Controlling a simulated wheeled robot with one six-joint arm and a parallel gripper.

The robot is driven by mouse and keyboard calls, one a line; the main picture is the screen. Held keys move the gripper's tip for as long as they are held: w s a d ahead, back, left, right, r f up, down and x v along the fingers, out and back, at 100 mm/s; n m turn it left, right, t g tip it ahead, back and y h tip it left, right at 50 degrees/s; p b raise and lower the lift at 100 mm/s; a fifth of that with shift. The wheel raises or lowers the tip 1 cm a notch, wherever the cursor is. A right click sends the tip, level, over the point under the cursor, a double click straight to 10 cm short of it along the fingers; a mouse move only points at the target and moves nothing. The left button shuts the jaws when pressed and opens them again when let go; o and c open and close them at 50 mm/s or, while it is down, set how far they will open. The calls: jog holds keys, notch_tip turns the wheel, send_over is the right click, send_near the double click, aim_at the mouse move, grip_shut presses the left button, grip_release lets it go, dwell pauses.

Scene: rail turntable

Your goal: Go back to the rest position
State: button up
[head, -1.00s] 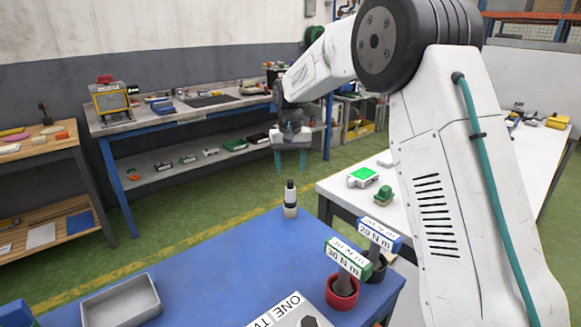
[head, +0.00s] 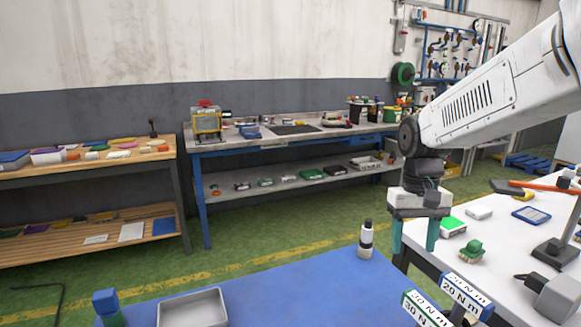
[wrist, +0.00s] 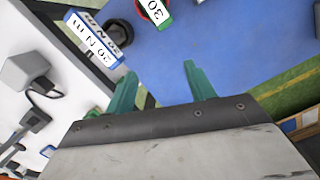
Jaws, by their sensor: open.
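My gripper (head: 415,236) hangs with its green fingers pointing down, between the blue table (head: 290,292) and the white table (head: 510,255) in the head view. The fingers are apart with nothing between them. In the wrist view the two green fingers (wrist: 158,80) also stand apart and empty, with the blue table top beyond them. My white arm reaches in from the right edge of the head view.
On the blue table are a white bottle with a black cap (head: 366,240), a grey tray (head: 192,307) and torque-labelled holders (head: 466,296). A green object (head: 471,251) sits on the white table. A workbench (head: 295,134) stands behind, across green floor.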

jog(key=s+d+r+t, duration=0.1)
jog(key=s+r+t, duration=0.2)
jog(key=s, duration=2)
jog(key=shift+s+d, duration=0.2)
jog(key=shift+s, duration=0.1)
